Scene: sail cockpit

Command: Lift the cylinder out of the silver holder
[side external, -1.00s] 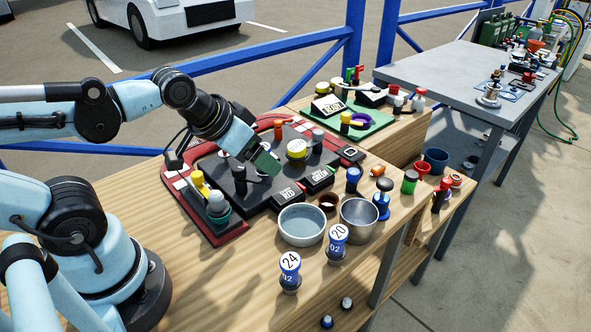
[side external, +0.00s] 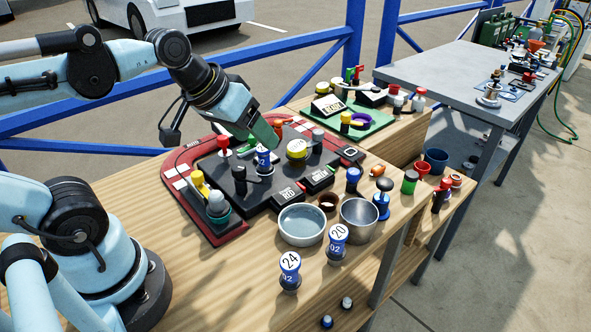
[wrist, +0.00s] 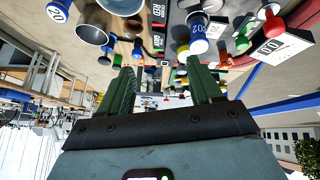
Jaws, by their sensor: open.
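A blue cylinder with a number on its white top (side external: 264,155) stands upright on the black board, just below my gripper. In the wrist view a blue cylinder marked CO2 (wrist: 198,40) appears upside down beyond the right finger, its base in a silver-grey holder (wrist: 196,18); it seems to be the same one. In the side view the holder is small and hard to make out. My gripper (side external: 268,134) hangs above and slightly behind the cylinder. In the wrist view its green fingers (wrist: 164,84) are wide apart with nothing between them.
A yellow-topped jar (side external: 297,149) stands right of the cylinder, and a red-topped post (side external: 223,144) left. A pan (side external: 302,236), a steel bowl (side external: 357,231) and cylinders marked 24 (side external: 290,277) and 20 (side external: 337,248) stand in front. Bare wood lies at the table's left front.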

